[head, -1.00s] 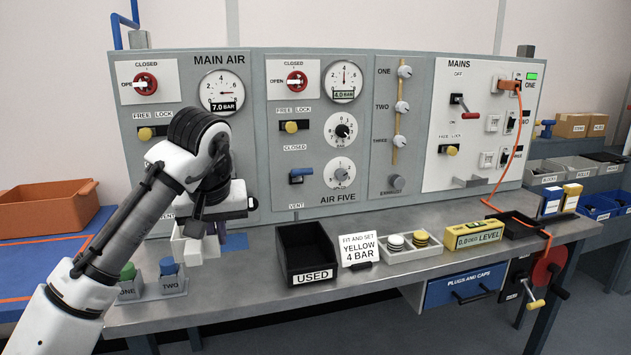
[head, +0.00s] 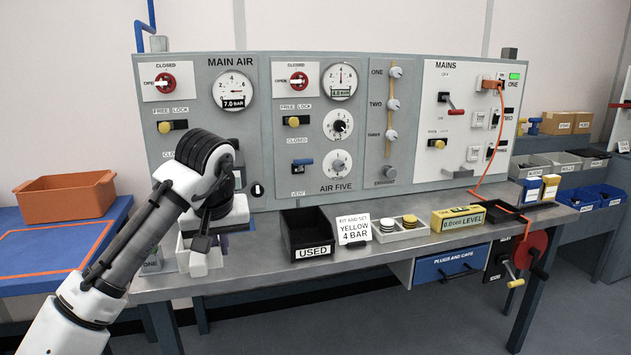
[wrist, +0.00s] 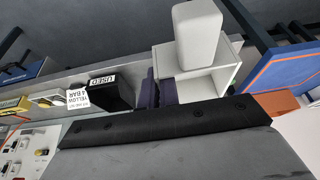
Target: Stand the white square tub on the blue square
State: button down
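The white square tub (head: 185,248) is at my gripper (head: 202,254), over the left part of the bench. In the wrist view the tub (wrist: 222,78) shows as an open white box, with a pale rounded finger across its near side. My gripper appears shut on the tub's wall; the other finger is hidden. The tub has moved with the gripper, and its clearance above the bench is hard to tell. The blue square (head: 236,240) is mostly hidden behind the gripper and tub. Dark purple-blue patches show beside the tub in the wrist view (wrist: 168,91).
A black USED bin (head: 309,238) stands to the right, then a sign card (head: 353,230) and a tray of discs (head: 400,233). Button box ONE (head: 151,263) is at the left, and box TWO is hidden. The gauge panel (head: 290,170) rises behind.

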jog(key=w+d+f, duration=0.1)
jog(key=w+f, duration=0.1)
jog(key=f, duration=1.2)
jog(key=w+d+f, duration=0.2)
jog(key=w+f, duration=0.1)
jog(key=f, duration=1.2)
jog(key=s+d+f+m, duration=0.1)
jog(key=s+d+f, duration=0.3)
jog(key=f, duration=0.5)
jog(key=s+d+f+m+h, duration=0.1)
jog(key=s+d+f, duration=0.3)
jog(key=f, duration=0.6)
jog(key=s+d+f+m, duration=0.1)
jog(key=s+d+f, duration=0.4)
jog(key=f, duration=0.4)
jog(key=shift+d+f, duration=0.3)
jog(key=shift+d, duration=0.6)
jog(key=shift+a, duration=0.15)
